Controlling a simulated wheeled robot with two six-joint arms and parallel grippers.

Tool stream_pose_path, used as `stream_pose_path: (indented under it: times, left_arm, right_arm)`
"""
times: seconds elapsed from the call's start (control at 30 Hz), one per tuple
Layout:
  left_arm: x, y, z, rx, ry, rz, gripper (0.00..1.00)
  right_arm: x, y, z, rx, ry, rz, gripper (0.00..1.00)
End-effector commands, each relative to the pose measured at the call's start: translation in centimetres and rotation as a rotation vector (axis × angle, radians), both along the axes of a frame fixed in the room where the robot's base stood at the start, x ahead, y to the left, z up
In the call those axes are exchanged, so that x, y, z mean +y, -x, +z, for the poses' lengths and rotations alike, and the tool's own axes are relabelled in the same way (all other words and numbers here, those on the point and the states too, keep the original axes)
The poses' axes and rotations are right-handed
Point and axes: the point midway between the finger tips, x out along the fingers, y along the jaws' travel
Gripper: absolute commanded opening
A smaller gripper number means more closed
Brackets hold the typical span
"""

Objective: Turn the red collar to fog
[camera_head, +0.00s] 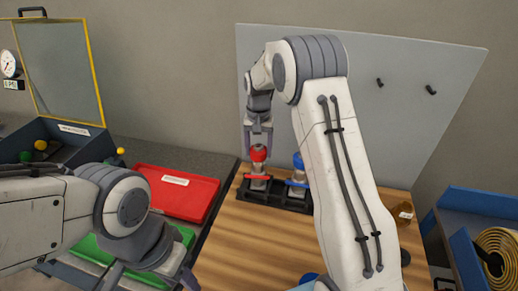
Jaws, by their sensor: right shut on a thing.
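The red collar (259,153) is at the top of a small grey fitting in a black holder (285,201) on the wooden bench top. My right gripper (258,147) comes straight down over the red collar and is shut on it. A lower red part (256,177) shows on the same fitting. A matching fitting with a blue collar (298,161) stands to its right in the holder. Any fog marking is too small to read. My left gripper (188,283) is low at the left, cut by the bottom edge, and its jaws are unclear.
A red tray (205,197) and a green tray (92,250) lie to the left, partly behind my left arm. An open dark case (47,129) is at far left. A grey panel (395,130) stands behind the bench. A blue bin (462,245) with a coiled roll is at right.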

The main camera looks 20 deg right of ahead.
Motion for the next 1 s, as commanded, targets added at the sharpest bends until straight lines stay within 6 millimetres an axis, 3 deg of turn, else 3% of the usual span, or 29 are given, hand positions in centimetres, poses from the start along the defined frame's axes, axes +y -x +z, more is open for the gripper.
stream_pose_path:
  times: [0.13,0.17,0.2,0.23,0.63,1.0]
  left_arm:
    - [0.0,0.0,0.0,0.000,0.000,0.000,0.45]
    - [0.0,0.0,0.0,0.000,0.000,0.000,0.45]
    - [0.0,0.0,0.0,0.000,0.000,0.000,0.45]
    - [0.0,0.0,0.0,0.000,0.000,0.000,0.45]
    - [0.0,0.0,-0.3,0.000,0.000,0.000,0.45]
    - [0.0,0.0,-1.8,0.000,0.000,-0.001,0.45]
  right_arm:
    - [0.0,0.0,0.0,0.001,0.002,0.003,0.14]
    - [0.0,0.0,0.0,0.001,0.002,0.003,0.81]
    - [0.0,0.0,0.0,0.001,0.002,0.002,0.96]
    - [0.0,0.0,0.0,0.001,0.002,0.002,0.99]
    - [0.0,0.0,0.7,-0.002,0.001,0.001,0.99]
    - [0.0,0.0,7.5,-0.004,0.001,0.001,0.99]
